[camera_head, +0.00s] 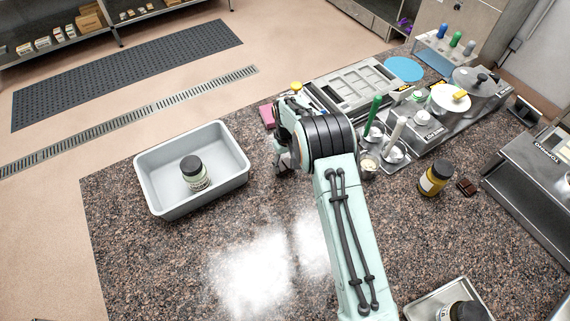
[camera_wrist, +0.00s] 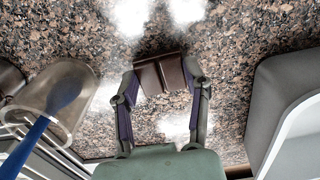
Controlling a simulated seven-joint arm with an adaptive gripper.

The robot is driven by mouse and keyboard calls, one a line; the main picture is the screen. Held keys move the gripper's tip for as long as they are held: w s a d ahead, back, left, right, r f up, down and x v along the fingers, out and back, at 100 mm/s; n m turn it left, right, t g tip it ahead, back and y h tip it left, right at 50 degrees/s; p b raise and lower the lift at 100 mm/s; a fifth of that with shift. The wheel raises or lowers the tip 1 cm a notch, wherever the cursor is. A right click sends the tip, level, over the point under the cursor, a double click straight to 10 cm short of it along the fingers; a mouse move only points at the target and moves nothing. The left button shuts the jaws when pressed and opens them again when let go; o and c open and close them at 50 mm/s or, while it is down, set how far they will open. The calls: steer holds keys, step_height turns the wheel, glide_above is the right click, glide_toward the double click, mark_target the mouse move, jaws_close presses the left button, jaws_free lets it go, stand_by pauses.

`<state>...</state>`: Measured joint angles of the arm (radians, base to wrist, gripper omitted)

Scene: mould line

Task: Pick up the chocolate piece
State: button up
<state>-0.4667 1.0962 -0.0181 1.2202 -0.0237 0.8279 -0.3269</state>
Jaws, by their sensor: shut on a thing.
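A dark brown chocolate piece (camera_wrist: 150,79) with a groove across it sits between the fingertips of my gripper (camera_wrist: 162,73) in the wrist view. The fingers are shut on its two sides. The speckled counter shows behind it; I cannot tell exactly how high the piece is. In the head view my gripper (camera_head: 283,161) is over the counter, just right of the grey bin, and the held piece is hidden there. Another brown chocolate piece (camera_head: 467,187) lies on the counter at the right, beside a yellow jar.
The grey bin (camera_head: 160,207) holds a dark-lidded jar (camera_head: 195,174). The yellow jar (camera_head: 434,179) stands at the right. A metal station (camera_head: 440,128) with pots and tools is at the back right. A tray (camera_head: 417,311) is at the bottom right. The front middle counter is clear.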

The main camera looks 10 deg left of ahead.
steer(key=s+d+r, duration=0.6)
steer(key=s+r, duration=0.6)
steer(key=s, duration=0.1)
steer(key=s+d+m, duration=0.1)
steer(key=d+m, duration=0.7)
steer(key=d, duration=2.1)
steer(key=s+d+m, duration=1)
steer(key=s+d, duration=0.8)
steer(key=s, duration=0.4)
steer(key=d+f, duration=0.2)
steer(key=d, duration=0.2)
steer(key=w+d+f, duration=0.1)
steer(key=d+f, duration=0.2)
steer(key=d, duration=0.1)
steer(key=w+d+f, duration=0.1)
steer(key=d+f, duration=0.2)
steer(key=d, duration=0.1)
steer(key=shift+w+d+f, duration=0.1)
steer(key=shift+w+f, duration=0.05)
steer(key=shift+f, duration=0.1)
steer(key=shift+w+d+f, duration=0.1)
steer(key=shift+d+f, duration=0.3)
steer(key=shift+f, duration=1.6)
